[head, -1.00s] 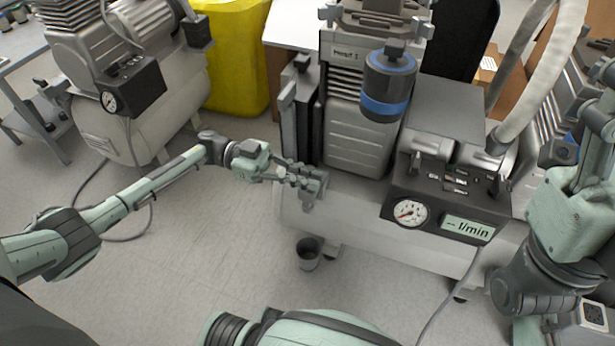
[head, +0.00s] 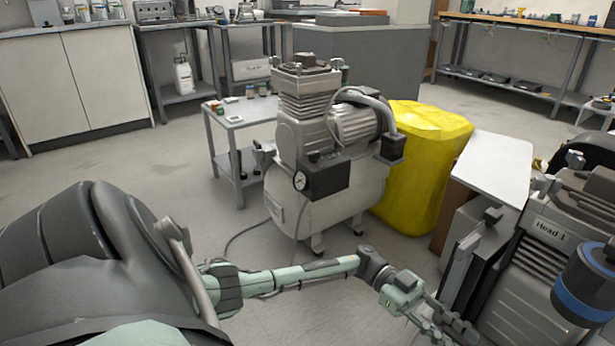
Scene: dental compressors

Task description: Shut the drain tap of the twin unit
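The twin unit (head: 530,275), grey with a "Head 1" label and a blue-banded filter canister (head: 590,285), is cut off at the right edge. Its drain tap, gauge panel and lower tank are out of view. My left gripper (head: 447,327) is low at the bottom right, beside the near left side of the twin unit. Its fingers run close to the bottom edge. I cannot tell how far apart the tips are or whether they touch anything. My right gripper is out of view.
A single compressor (head: 330,190) with a gauge stands in the middle, cables on the floor beside it. A small grey side table (head: 240,115) is behind. Open floor lies left.

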